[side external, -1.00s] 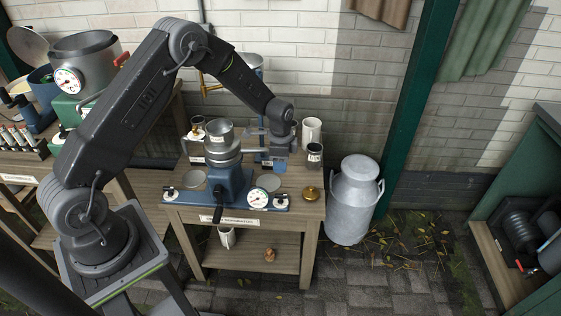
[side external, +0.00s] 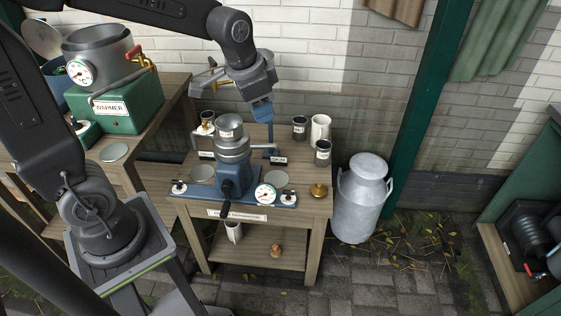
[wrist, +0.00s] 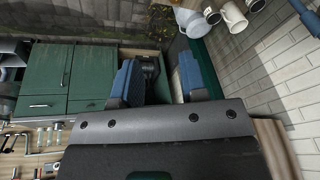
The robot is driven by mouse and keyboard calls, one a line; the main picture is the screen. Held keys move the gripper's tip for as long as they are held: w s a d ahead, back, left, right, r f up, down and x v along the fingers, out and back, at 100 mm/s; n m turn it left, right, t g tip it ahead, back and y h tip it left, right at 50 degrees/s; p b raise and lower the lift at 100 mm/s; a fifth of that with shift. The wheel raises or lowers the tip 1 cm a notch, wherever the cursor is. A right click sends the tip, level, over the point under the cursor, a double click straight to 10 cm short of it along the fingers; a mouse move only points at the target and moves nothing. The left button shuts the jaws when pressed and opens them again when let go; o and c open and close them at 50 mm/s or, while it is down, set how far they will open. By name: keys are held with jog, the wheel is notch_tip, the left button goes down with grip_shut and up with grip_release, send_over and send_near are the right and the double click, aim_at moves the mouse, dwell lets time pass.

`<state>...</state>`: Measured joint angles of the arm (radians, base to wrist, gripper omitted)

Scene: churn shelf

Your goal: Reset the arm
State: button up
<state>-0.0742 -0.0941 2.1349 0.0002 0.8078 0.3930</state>
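My gripper (side external: 263,114) is raised above the back of the wooden work table (side external: 215,284), with its blue fingers pointing down. In the wrist view my gripper (wrist: 162,82) has its two blue fingers apart, with nothing held between them. A blue hand-cranked separator (side external: 231,182) with a metal bowl (side external: 233,138) stands on the table, in front of and to the left of the fingers. Two dark labelled jars (side external: 299,133) (side external: 322,153) and a white pitcher (side external: 320,126) stand upright to the right of the gripper, apart from it.
A large metal milk churn (side external: 361,205) stands on the paving right of the table. A green warmer (side external: 122,108) with a pot (side external: 100,50) is at left. A brass weight (side external: 318,190) sits near the table's right edge. A green post (side external: 425,110) rises behind the churn.

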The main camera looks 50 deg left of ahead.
jog(key=s+d+r+n+t, duration=0.1)
jog(key=s, duration=0.6)
jog(key=s+d+r+n+t, duration=0.1)
jog(key=s+r+n, duration=0.1)
jog(key=s, duration=0.5)
jog(key=shift+s+d+r+n, duration=0.25)
jog(key=shift+d+n, duration=0.05)
